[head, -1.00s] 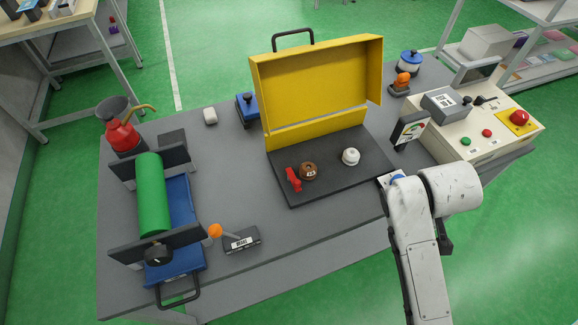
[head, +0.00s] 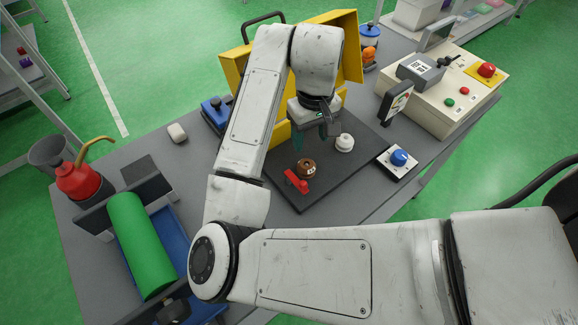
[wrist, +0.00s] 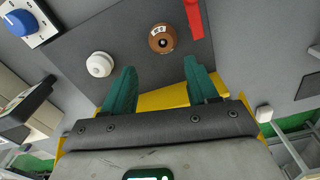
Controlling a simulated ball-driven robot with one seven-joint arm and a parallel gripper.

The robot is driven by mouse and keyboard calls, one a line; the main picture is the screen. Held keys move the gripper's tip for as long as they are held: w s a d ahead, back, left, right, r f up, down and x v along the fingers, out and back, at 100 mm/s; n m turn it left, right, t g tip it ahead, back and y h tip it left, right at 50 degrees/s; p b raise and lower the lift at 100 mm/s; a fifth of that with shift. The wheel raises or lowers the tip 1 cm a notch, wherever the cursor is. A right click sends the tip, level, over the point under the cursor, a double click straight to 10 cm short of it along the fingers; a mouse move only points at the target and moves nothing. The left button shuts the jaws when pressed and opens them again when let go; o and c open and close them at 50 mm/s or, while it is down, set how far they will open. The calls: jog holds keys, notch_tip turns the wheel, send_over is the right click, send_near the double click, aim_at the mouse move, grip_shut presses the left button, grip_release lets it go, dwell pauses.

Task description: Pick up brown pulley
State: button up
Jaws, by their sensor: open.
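The brown pulley (head: 306,168) lies on the dark mat (head: 308,202) in front of the yellow case, between a red part and a white pulley. In the wrist view the brown pulley (wrist: 162,39) is beyond the fingertips, a little above the gap between them. My gripper (wrist: 160,75) is open and empty, with two green fingers apart. In the head view my gripper (head: 312,138) hangs above the mat, behind the brown pulley, and is partly hidden by my wrist.
A red part (head: 296,181) lies close left of the brown pulley, and a white pulley (head: 344,143) lies to its right. The yellow case (head: 350,50) stands behind.

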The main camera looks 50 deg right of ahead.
send_over(307, 164)
notch_tip(307, 164, down, 5)
jog(key=shift+w+a+f, duration=0.1)
jog(key=shift+a, duration=0.05)
jog(key=shift+f, duration=2.85)
jog(key=shift+c, duration=0.2)
jog(key=c, duration=0.7)
jog(key=shift+o, duration=0.2)
jog(key=shift+r, duration=0.1)
